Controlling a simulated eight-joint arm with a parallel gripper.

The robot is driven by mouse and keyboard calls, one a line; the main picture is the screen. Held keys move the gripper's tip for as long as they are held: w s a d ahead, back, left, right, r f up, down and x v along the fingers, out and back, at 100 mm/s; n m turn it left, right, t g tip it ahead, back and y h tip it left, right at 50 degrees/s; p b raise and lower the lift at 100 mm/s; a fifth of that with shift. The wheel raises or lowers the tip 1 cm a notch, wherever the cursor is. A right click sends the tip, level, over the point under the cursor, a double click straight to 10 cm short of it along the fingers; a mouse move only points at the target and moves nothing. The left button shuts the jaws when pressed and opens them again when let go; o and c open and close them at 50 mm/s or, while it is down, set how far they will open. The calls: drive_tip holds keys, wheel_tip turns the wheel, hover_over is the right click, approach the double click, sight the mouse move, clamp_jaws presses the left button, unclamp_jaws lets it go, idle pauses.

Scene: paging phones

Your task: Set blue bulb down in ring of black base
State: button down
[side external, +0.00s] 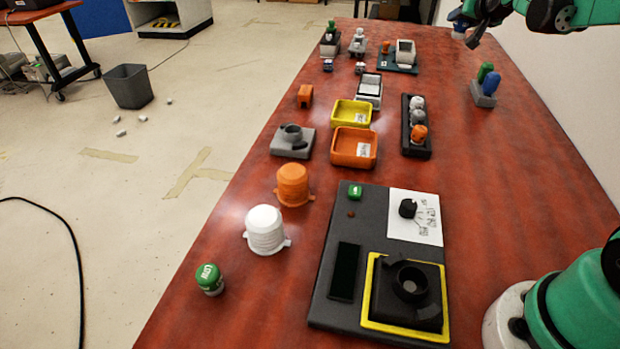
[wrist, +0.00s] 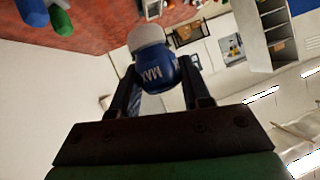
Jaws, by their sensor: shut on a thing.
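My gripper (wrist: 160,78) is shut on the blue bulb (wrist: 153,72), which has a white end and the letters MAX, in the wrist view. In the side view my gripper (side external: 468,30) is high at the top right, partly cut off, with the small bluish-white bulb (side external: 458,21) at it. This is above the far part of the table, well away from the black base. The black base (side external: 425,313) has an open, empty-looking ring (side external: 409,280) and sits inside a yellow frame on the dark panel at the near end.
A grey holder with a green and a blue piece (side external: 490,83) stands at the right. A grey ringed base (side external: 291,140), orange tray (side external: 353,147), yellow tray (side external: 351,113) and black rack (side external: 416,126) fill the middle. Green LOW bulb (side external: 210,279), white cap (side external: 265,229) and orange cap (side external: 292,184) stand front left.

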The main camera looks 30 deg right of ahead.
wheel_tip(320, 180, down, 20)
drive_tip(key=shift+r, duration=0.15)
idle(0.4)
drive_tip(key=c, duration=0.7)
unclamp_jaws()
